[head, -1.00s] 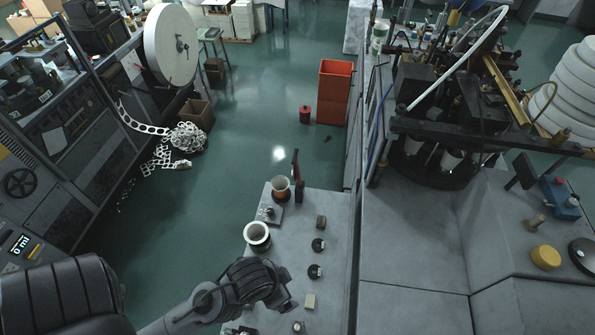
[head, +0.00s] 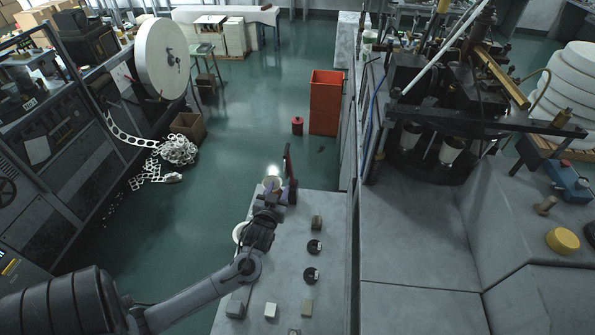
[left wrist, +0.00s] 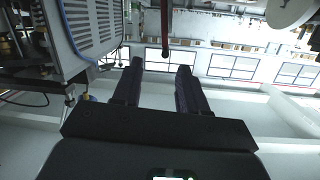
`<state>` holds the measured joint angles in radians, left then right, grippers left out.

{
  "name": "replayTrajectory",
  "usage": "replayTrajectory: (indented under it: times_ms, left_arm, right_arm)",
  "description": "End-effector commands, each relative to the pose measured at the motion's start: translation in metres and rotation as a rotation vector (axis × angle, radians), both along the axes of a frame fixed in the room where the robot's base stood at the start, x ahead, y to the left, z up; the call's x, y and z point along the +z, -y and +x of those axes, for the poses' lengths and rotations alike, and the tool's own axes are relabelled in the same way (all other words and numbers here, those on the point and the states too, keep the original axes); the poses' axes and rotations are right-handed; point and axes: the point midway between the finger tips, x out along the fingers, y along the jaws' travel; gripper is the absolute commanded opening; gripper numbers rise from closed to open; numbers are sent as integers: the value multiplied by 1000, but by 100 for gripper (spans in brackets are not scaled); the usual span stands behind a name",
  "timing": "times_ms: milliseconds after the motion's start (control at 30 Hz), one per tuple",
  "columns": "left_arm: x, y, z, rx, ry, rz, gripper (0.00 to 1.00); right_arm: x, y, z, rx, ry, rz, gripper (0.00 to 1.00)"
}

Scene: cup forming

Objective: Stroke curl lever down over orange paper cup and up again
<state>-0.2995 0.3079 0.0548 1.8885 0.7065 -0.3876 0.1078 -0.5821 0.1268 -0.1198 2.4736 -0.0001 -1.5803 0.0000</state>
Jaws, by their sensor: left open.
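The curl lever (head: 288,164) stands upright at the far end of the grey bench, a dark reddish bar. It also shows in the left wrist view (left wrist: 165,22), hanging in from the top edge beyond the fingers. The paper cup (head: 272,181) sits just left of the lever; my gripper hides most of it, and only its pale rim shows. My left gripper (head: 274,198) is in front of the cup and lever in the head view. In the left wrist view its two fingers (left wrist: 157,68) are apart, with nothing between them. My right gripper is not in view.
Small blocks (head: 317,222) and dark round knobs (head: 314,247) sit along the bench (head: 335,265). A large machine (head: 450,110) stands right.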

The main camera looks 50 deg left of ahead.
Motion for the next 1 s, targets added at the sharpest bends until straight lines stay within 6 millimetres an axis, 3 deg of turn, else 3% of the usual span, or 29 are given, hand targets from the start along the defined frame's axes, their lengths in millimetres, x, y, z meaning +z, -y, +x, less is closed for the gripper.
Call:
replayTrajectory:
  times_ms: [33, 100, 300, 567, 1000]
  left_arm:
    - [-13, -21, 7, 37, 35, 37, 42]
    - [-12, -41, 14, 74, 60, 64, 42]
    - [3, -57, 34, 89, 122, 93, 42]
    - [10, -67, 50, 88, 141, 94, 42]
    - [11, -116, 96, 88, 139, 93, 42]
  right_arm:
    - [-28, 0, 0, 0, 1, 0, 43]
    - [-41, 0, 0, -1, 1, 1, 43]
    - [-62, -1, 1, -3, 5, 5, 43]
    - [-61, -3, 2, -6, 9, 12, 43]
    - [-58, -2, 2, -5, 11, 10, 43]
